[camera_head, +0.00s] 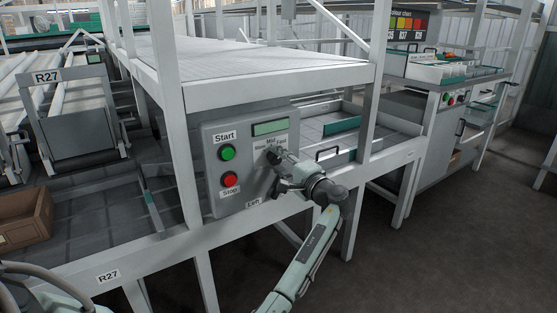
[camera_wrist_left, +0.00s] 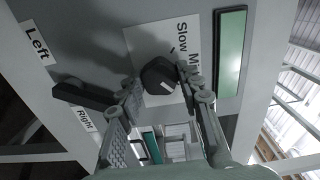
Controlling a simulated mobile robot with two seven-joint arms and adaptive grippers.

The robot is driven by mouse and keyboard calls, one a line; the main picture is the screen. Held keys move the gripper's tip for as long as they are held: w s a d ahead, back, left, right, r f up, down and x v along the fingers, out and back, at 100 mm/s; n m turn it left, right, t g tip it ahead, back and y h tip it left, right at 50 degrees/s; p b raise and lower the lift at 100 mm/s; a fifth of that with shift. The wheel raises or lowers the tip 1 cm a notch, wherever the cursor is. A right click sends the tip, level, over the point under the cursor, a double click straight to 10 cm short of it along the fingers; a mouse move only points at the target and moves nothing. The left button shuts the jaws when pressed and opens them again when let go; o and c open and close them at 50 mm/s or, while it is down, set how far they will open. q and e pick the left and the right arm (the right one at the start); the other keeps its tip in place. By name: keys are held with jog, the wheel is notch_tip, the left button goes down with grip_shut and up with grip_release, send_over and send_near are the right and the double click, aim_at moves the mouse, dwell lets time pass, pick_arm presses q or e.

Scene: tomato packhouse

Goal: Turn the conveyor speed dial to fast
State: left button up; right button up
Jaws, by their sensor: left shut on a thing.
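The grey control panel (camera_head: 212,180) carries the black speed dial (camera_wrist_left: 158,74) below a green display (camera_head: 269,128). The labels Slow, Mid and Fast (camera_head: 270,145) sit around the dial's upper side in the head view. In the left wrist view part of this lettering is hidden by a finger. My left gripper (camera_head: 277,162) is at the panel, with one finger on each side of the dial, shut on it. A pale mark shows on the dial, but I cannot tell which label it points to. My right gripper is not in view.
A green Start button (camera_head: 227,153) and red Stop button (camera_head: 230,179) are left of the dial. A black lever (camera_wrist_left: 82,96) between Left and Right labels is close to my gripper. White frame posts (camera_head: 179,120) flank the panel. A cardboard box (camera_head: 25,216) lies at left.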

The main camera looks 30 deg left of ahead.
pick_arm(q)
jog(key=o, duration=1.2)
jog(key=shift+c, duration=0.2)
jog(key=shift+d, duration=0.1)
jog(key=v, duration=1.2)
jog(key=shift+s+f, duration=0.1)
